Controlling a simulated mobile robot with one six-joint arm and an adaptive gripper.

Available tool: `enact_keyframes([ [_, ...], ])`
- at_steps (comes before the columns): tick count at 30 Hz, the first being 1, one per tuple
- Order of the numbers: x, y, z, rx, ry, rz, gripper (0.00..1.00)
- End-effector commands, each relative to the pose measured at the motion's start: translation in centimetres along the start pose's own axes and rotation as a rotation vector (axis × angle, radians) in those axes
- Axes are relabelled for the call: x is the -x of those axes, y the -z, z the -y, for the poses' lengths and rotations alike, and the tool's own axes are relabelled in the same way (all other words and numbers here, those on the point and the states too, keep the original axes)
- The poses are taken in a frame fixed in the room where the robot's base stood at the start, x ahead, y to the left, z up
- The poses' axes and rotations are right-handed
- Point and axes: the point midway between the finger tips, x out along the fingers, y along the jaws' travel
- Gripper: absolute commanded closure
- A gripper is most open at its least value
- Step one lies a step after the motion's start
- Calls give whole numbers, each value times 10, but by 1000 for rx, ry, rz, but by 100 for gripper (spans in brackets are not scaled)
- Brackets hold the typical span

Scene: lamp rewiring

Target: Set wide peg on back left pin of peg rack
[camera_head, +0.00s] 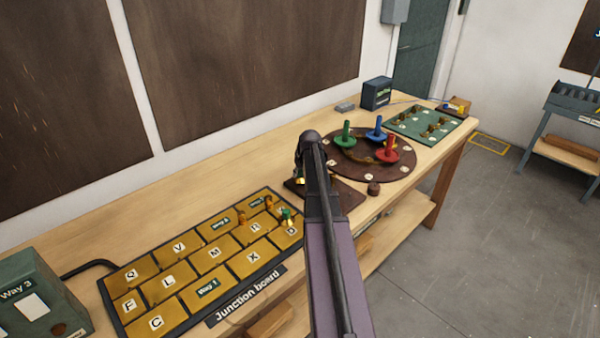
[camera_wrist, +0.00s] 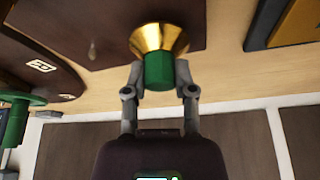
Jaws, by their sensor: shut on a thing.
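My gripper (camera_wrist: 159,76) is shut on a peg with a green grip (camera_wrist: 159,70) and a wide flared brass end (camera_wrist: 158,36), which I take for the wide peg. In the head view my gripper (camera_head: 299,174) is mostly hidden by my own arm, and only a bit of brass (camera_head: 300,181) shows. A dark brown square board (camera_head: 346,193), possibly the peg rack, lies beneath. In the wrist view this board (camera_wrist: 110,20) is behind the peg, with one small upright piece (camera_wrist: 93,50) on it. I cannot tell whether the peg touches the board. Its back left pin cannot be made out.
A round brown disc (camera_head: 345,172) with green (camera_head: 347,135), blue (camera_head: 376,128) and red (camera_head: 388,150) pegs stands right of my gripper. The junction board (camera_head: 170,285) lies to the left, with small pieces at its right end. A green board (camera_head: 450,128) is farther right.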

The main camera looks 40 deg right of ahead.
Motion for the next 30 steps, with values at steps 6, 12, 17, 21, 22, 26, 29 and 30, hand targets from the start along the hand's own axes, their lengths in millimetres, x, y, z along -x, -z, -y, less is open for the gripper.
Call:
enact_keyframes([
  [6,0,0,0,0,0,0,100],
  [12,-3,-1,1,1,0,0,100],
  [17,-5,-2,1,1,0,0,100],
  [21,-7,-2,1,1,1,0,100],
  [22,-7,-2,1,1,1,0,100],
  [26,-9,-3,1,2,1,0,100],
  [29,-10,-4,1,2,1,0,100],
  [30,-11,-4,2,2,1,0,100],
])
